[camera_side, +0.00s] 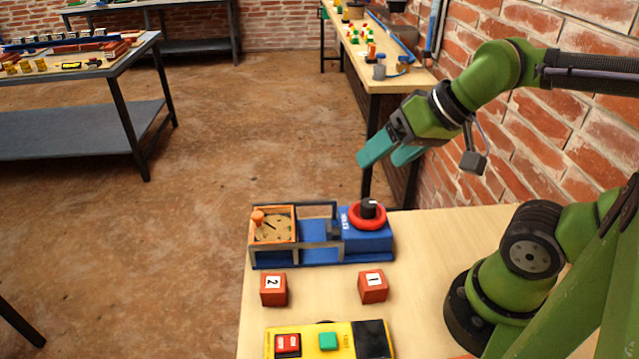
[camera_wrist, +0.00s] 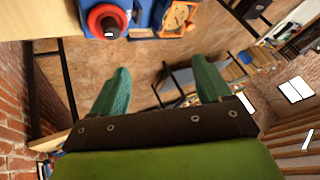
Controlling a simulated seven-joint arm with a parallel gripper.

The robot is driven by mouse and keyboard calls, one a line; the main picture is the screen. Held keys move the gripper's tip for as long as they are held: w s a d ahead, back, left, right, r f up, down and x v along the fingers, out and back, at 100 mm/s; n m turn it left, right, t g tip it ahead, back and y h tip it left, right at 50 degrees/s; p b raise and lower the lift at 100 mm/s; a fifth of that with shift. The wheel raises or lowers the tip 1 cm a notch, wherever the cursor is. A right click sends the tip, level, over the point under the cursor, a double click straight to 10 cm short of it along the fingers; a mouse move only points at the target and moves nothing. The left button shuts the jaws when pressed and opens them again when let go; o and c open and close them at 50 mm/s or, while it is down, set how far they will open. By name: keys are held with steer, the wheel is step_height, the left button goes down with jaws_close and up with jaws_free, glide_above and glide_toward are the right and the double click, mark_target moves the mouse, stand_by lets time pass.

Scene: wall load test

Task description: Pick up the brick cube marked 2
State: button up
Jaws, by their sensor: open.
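The brick cube marked 2 (camera_side: 273,289) sits on the light wooden table, near its left edge, in the side view. It is a red-brown cube with a white label on top. A similar cube marked 1 (camera_side: 373,286) sits to its right, apart from it. My gripper (camera_side: 383,158) is raised well above the table's far side, away from both cubes, with its teal fingers apart. In the wrist view my gripper (camera_wrist: 160,88) is open with nothing between the fingers. Neither cube shows in the wrist view.
A blue test rig (camera_side: 320,240) with a red ring and black knob (camera_side: 367,212) stands behind the cubes. A yellow control box (camera_side: 330,341) with red and green buttons lies in front. Bare tabletop (camera_side: 440,235) lies to the right. A brick wall (camera_side: 560,120) borders the right side.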

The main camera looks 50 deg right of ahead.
steer(key=shift+a, duration=0.1)
steer(key=m+g+h, duration=0.2)
steer(key=m+g, duration=0.3)
steer(key=g, duration=0.2)
glide_above(273, 283)
step_height(273, 283, down, 8)
step_height(273, 283, down, 16)
steer(key=shift+f, duration=0.1)
